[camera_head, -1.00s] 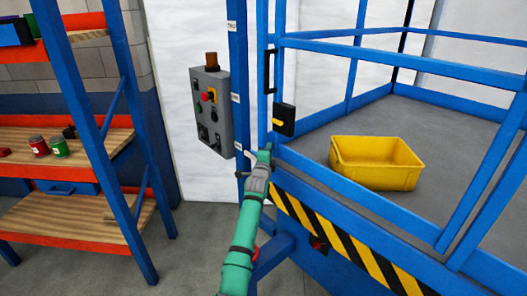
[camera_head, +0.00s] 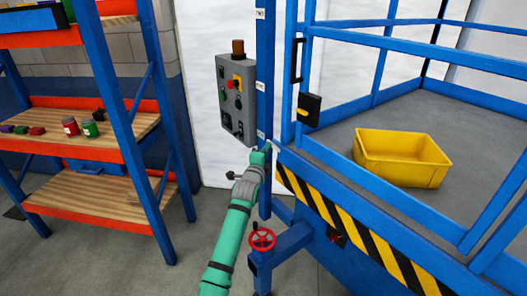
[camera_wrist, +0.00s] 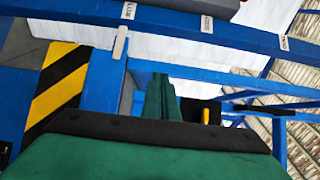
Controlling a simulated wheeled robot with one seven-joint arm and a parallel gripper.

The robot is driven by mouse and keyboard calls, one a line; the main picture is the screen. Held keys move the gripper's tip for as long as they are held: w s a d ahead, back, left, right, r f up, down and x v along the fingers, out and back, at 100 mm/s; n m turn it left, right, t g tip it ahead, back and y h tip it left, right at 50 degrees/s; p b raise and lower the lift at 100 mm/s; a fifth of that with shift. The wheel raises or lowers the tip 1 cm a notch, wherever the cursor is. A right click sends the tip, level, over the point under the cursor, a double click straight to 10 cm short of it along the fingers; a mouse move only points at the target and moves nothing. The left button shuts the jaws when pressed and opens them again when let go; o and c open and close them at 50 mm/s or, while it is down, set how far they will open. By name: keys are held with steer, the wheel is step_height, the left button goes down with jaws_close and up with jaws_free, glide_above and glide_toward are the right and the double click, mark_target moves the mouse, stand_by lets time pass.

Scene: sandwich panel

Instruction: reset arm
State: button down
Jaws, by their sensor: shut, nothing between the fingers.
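My green arm rises from the bottom middle of the head view. My gripper (camera_head: 263,148) is at its far end, in front of the blue post below the control box and left of the platform's corner. It is small and partly hidden by my wrist there. In the wrist view its two green fingers (camera_wrist: 161,97) stand together, shut, with nothing held. Blue beams fill the background behind the fingers.
A grey control box (camera_head: 236,101) hangs on the blue post. The blue railed platform with a striped edge (camera_head: 351,229) holds a yellow bin (camera_head: 401,160). A red handwheel (camera_head: 262,239) is right of my forearm. A shelf rack (camera_head: 119,121) stands left, with open floor between.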

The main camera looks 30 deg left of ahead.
steer(key=shift+s, duration=0.45)
steer(key=s+d+f+n+h, duration=0.1)
steer(key=s+d+f+n, duration=0.2)
steer(key=d+f, duration=0.5)
steer(key=s+d+f+n+t+h, duration=0.15)
steer(key=s+d+f, duration=0.3)
steer(key=d, duration=0.85)
steer(key=s+d+f+n+g, duration=0.1)
steer(key=s+d+f+n, duration=0.15)
steer(key=d+f, duration=0.6)
steer(key=s+d+f+n, duration=0.3)
steer(key=s+d, duration=0.4)
steer(key=s, duration=0.1)
steer(key=s+d+f+n, duration=0.2)
steer(key=s+d, duration=0.4)
steer(key=s, duration=0.3)
steer(key=s+d+n+g+h, duration=0.1)
steer(key=s+d+n+g, duration=0.2)
steer(key=s, duration=2.1)
steer(key=s+r+h, duration=0.1)
steer(key=s+r, duration=0.5)
steer(key=s, duration=0.3)
steer(key=shift+s+t+h, duration=0.25)
steer(key=shift+t+h, duration=0.1)
